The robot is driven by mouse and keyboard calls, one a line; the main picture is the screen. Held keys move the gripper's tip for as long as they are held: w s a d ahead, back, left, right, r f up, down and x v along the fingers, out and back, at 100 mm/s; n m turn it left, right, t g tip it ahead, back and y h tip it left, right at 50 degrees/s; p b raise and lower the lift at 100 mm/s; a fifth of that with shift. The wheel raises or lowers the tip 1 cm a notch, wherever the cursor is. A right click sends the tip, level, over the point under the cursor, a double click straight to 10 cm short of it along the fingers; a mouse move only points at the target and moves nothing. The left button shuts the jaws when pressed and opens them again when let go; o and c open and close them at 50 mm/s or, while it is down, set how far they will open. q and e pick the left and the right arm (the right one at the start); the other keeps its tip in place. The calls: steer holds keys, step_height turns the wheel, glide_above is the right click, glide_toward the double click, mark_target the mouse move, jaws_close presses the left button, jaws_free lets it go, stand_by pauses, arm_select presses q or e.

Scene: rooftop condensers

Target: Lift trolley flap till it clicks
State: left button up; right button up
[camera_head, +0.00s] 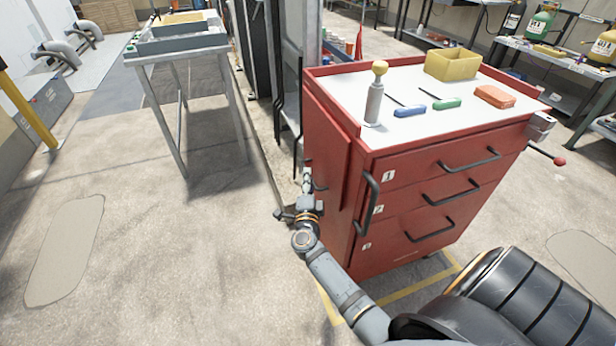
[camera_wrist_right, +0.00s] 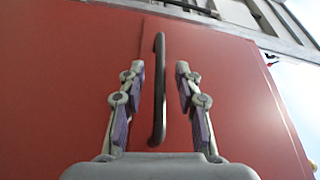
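The red trolley (camera_head: 420,165) stands right of centre with its white top facing up. A red flap panel (camera_head: 328,150) hangs down flat against its left side. In the right wrist view, a black bar handle (camera_wrist_right: 159,90) stands out from a red panel (camera_wrist_right: 235,100) close to a seam. My right gripper (camera_head: 308,187) is at the trolley's left side, partly hidden from the head. In the wrist view, its fingers (camera_wrist_right: 160,100) are open on either side of the handle, with gaps showing. My left gripper is not in view.
The trolley top holds a grey cylinder with a yellow knob (camera_head: 375,95), a yellow bin (camera_head: 452,64), blue and green tools and an orange block (camera_head: 494,96). A grey table (camera_head: 175,55) stands back left. Floor left of the trolley is clear.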

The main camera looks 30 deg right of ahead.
steer(key=shift+x, duration=1.2)
steer(key=shift+c, duration=0.4)
jaws_close()
